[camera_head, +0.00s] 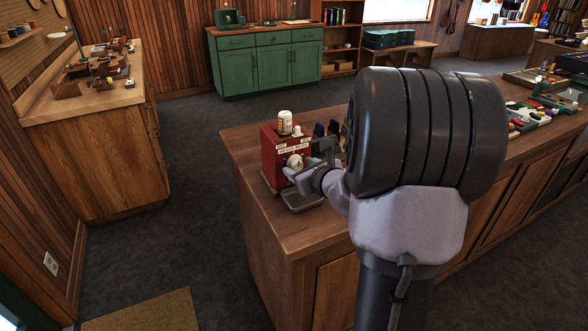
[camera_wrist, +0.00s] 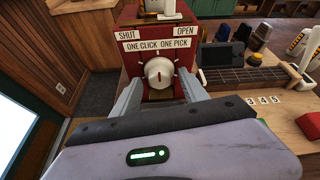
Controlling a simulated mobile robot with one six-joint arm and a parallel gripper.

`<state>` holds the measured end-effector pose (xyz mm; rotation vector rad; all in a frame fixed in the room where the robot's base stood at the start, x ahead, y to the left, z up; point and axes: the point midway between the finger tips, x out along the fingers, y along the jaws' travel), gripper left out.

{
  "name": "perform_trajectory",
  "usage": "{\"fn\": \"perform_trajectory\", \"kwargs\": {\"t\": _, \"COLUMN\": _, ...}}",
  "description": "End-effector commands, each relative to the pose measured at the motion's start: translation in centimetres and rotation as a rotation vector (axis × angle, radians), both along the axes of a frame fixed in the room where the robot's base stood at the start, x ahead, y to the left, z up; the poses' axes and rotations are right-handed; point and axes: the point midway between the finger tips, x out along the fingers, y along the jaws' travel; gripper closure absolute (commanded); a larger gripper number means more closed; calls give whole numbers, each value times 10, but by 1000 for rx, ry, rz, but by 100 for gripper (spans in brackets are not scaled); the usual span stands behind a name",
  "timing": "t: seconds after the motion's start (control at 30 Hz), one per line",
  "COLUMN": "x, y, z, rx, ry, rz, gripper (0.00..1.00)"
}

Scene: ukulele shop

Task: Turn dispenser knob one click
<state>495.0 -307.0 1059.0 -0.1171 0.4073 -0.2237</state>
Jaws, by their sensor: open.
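The red dispenser (camera_head: 272,143) stands near the left end of the wooden counter. It fills the upper middle of the wrist view (camera_wrist: 188,72), with labels "SHUT", "OPEN" and "ONE CLICK ONE PICK". Its round white knob (camera_wrist: 158,72) is on the front face, with a raised grip bar close to upright; the knob also shows in the head view (camera_head: 295,162). My gripper (camera_wrist: 159,90) is open, one finger on each side of the knob. I cannot tell whether the fingers touch it. In the head view my arm hides part of the gripper and counter.
A metal tray (camera_head: 301,198) sits on the counter (camera_head: 240,137) below the dispenser's front. Dark objects stand just right of the dispenser. A fretted neck (camera_wrist: 245,76) and number tiles (camera_wrist: 263,100) lie to its right in the wrist view. The floor left of the counter is clear.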

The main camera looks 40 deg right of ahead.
Motion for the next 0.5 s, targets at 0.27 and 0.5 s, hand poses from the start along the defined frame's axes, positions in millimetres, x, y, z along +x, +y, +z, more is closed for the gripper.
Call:
{"fn": "perform_trajectory", "kwargs": {"t": 0.27, "x": 3, "y": -1, "z": 0, "rx": 0, "ry": -1, "rz": 0, "gripper": 48}}
{"fn": "perform_trajectory", "kwargs": {"t": 0.5, "x": 3, "y": 0, "z": 0, "rx": 0, "ry": -1, "rz": 1, "gripper": 92}}
